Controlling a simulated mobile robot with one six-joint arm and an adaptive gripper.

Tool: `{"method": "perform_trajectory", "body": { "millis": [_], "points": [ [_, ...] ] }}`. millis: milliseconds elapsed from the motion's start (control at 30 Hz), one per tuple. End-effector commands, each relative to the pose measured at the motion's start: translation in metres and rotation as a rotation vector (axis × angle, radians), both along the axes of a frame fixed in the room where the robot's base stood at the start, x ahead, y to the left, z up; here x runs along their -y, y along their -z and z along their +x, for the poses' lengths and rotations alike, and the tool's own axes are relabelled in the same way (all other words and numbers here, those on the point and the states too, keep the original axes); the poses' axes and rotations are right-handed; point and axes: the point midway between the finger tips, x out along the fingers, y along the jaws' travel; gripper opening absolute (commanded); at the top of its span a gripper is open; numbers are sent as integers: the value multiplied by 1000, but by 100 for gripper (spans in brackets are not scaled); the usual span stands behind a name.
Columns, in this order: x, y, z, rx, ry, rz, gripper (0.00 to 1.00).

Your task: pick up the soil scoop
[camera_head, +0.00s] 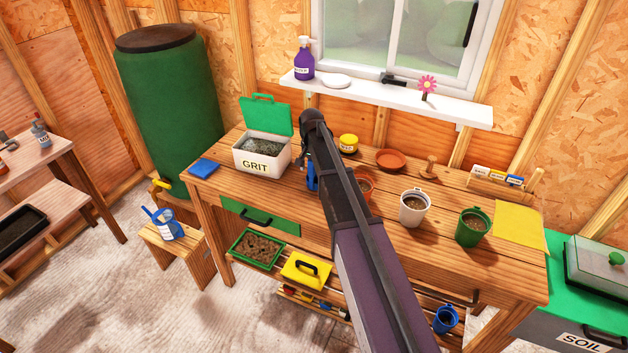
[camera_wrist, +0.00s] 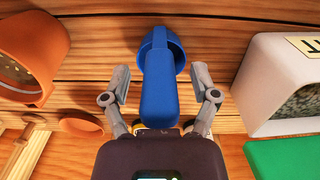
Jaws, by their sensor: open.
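The blue soil scoop (camera_wrist: 158,90) lies on the wooden bench, its handle towards me and its rounded bowl further off in the wrist view. In the head view only a small blue part of it (camera_head: 311,183) shows beside my arm. My gripper (camera_wrist: 160,76) is open, with one finger on each side of the scoop's handle. Gaps show between the fingers and the handle. In the head view my gripper (camera_head: 308,155) is low over the bench, and my own arm hides most of this spot.
The white GRIT box (camera_head: 262,158) with its green lid open stands close on one side of the scoop. A terracotta pot (camera_wrist: 32,55) stands close on the other side. A yellow-lidded jar (camera_head: 348,143), a white pot (camera_head: 414,206) and a green pot (camera_head: 473,227) are also on the bench.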

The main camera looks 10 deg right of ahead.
Motion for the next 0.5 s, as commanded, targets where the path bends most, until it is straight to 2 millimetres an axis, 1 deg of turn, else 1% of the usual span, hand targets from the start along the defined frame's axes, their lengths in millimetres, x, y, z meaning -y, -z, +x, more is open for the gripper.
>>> {"method": "perform_trajectory", "body": {
  "millis": [267, 367, 400, 467, 500],
  "points": [
    [0, 0, 0, 0, 0, 0, 77],
    [0, 0, 0, 0, 0, 0, 50],
    [0, 0, 0, 0, 0, 0, 38],
    [0, 0, 0, 0, 0, 0, 21],
    [0, 0, 0, 0, 0, 0, 9]
  ]
}}
